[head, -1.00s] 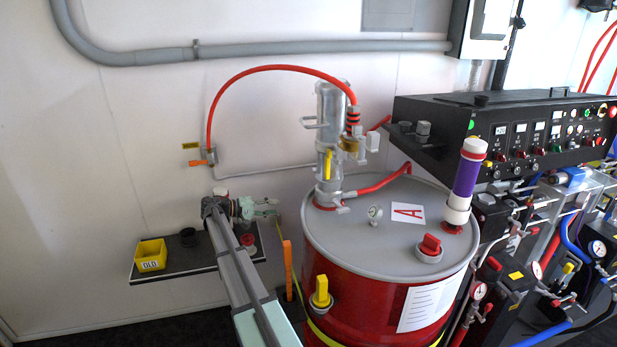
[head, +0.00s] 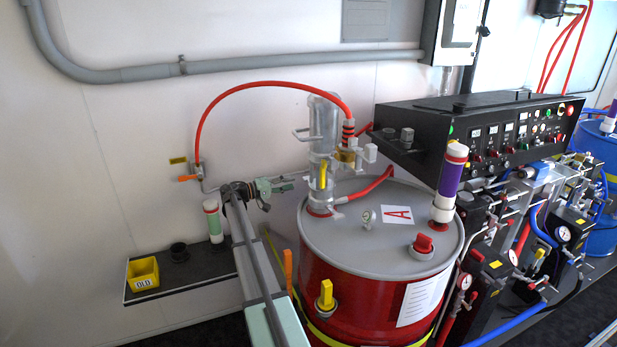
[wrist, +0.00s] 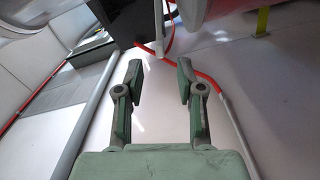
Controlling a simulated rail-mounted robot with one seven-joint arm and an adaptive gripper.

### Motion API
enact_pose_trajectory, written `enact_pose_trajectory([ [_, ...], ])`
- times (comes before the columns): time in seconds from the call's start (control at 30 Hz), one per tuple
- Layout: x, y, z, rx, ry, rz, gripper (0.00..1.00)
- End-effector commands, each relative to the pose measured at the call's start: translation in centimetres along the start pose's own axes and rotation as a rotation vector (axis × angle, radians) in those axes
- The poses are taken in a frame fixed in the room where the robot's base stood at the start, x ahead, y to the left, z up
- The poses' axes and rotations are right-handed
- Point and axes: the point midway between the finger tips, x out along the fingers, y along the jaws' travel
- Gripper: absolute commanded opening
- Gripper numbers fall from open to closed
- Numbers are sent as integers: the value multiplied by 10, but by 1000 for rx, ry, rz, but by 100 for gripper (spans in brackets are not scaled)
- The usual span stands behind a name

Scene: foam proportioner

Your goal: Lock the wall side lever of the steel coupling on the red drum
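The red drum (head: 350,285) stands right of my arm in the head view, with a grey lid (head: 375,250). A grey steel pump tube (head: 323,125) rises from the lid's back left. The steel coupling (head: 321,208) appears to be the fitting at its foot, with a small light tab on its right. The wall side lever cannot be made out. My gripper (head: 286,184) is left of the tube, apart from it, between drum and wall. In the wrist view my gripper (wrist: 160,82) is open, with nothing between its fingers.
A red hose (head: 270,88) arches from a wall valve (head: 188,170) to the tube. A shelf (head: 200,272) holds a yellow bin (head: 143,272) and a white-green cylinder (head: 213,220). A black control panel (head: 480,120) stands right behind the drum.

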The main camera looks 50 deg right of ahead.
Motion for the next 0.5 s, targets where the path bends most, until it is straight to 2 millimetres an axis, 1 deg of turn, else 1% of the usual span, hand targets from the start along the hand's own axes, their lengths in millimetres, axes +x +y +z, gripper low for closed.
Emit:
enact_pose_trajectory([
  [0.03, 12, 3, -1, -1, -2, 0, 38],
  [0.2, 45, 3, -1, -1, -2, 0, 38],
  [0.4, 73, 2, -1, -1, -1, 0, 38],
  [0.5, 81, 1, -1, -1, 0, 0, 38],
])
